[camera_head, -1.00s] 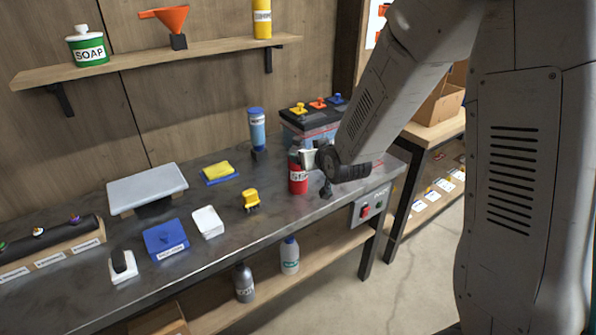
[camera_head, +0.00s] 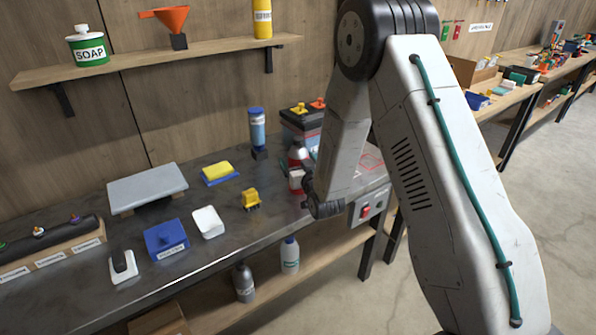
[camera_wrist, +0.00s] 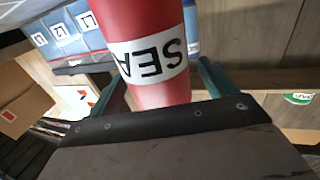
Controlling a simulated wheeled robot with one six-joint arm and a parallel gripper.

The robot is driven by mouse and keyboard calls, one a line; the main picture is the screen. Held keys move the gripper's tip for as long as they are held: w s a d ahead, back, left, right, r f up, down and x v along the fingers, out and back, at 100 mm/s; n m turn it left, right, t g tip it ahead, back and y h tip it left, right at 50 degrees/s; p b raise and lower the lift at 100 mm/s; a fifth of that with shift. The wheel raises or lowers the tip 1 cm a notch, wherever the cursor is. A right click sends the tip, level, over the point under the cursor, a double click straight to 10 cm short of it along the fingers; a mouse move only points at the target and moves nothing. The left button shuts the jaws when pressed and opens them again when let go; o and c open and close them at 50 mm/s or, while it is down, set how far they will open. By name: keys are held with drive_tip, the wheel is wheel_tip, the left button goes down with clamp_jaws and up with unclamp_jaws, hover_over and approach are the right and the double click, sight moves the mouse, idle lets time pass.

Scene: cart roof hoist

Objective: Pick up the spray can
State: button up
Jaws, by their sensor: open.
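The spray can is a red can (camera_head: 295,184) with a white label and a pale top. It stands on the grey workbench, partly covered by my wrist. In the wrist view the red can (camera_wrist: 158,25) fills the upper middle, its label reading "SEA" upside down. My gripper (camera_wrist: 157,78) is open, with one teal finger on each side of the can. I cannot tell whether either finger touches it. In the head view my wrist is at the can's right, and the fingers are mostly hidden.
A dark battery-like box (camera_head: 301,125) with coloured caps stands behind the can. A blue cylinder (camera_head: 257,130) is behind left. A small yellow part (camera_head: 250,199) lies to the left on the bench (camera_head: 225,247). A red switch box (camera_head: 366,211) is on the front edge.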

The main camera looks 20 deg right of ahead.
drive_tip(key=shift+w, duration=1)
drive_tip(key=shift+c, duration=0.2)
drive_tip(key=c, duration=1.2)
drive_tip(key=shift+r, duration=0.1)
